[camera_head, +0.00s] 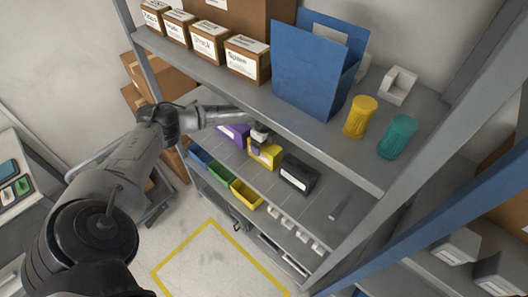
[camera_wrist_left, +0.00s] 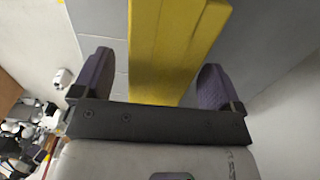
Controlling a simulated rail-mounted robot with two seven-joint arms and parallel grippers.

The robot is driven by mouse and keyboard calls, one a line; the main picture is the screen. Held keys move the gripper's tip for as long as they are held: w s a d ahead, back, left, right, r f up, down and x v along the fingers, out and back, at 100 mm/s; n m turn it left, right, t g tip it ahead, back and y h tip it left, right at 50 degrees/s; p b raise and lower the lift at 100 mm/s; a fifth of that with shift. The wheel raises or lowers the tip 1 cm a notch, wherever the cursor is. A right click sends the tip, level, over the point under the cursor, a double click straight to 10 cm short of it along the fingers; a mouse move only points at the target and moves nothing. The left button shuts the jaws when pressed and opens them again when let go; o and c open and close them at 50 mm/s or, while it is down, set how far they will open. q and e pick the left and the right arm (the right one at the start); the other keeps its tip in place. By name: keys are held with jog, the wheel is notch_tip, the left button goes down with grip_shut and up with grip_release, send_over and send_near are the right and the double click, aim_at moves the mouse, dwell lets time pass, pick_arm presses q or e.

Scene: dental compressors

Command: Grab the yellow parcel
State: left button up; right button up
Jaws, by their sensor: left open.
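The yellow parcel (camera_head: 268,158) sits on the middle shelf, between a purple parcel (camera_head: 236,132) on its left and a black parcel (camera_head: 298,174) on its right. My left gripper (camera_head: 260,136) is at the parcel's upper rear side, partly covering it. In the left wrist view the yellow parcel (camera_wrist_left: 170,45) lies between the two open fingers of the left gripper (camera_wrist_left: 155,75). A gap shows on both sides, so the fingers do not appear to touch it. My right gripper is in neither view.
The upper shelf (camera_head: 200,63) above my left forearm holds labelled boxes (camera_head: 207,42), a blue holder (camera_head: 310,70), a yellow jar (camera_head: 361,117) and a teal jar (camera_head: 397,137). Blue, green and yellow bins (camera_head: 246,195) stand lower down. Grey posts frame the rack.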

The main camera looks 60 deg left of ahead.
pick_arm(q)
jog(key=shift+f, duration=1.05)
jog(key=shift+c, duration=0.2)
jog(key=c, duration=1.1)
jog(key=shift+r, duration=0.1)
jog(key=shift+c, duration=0.2)
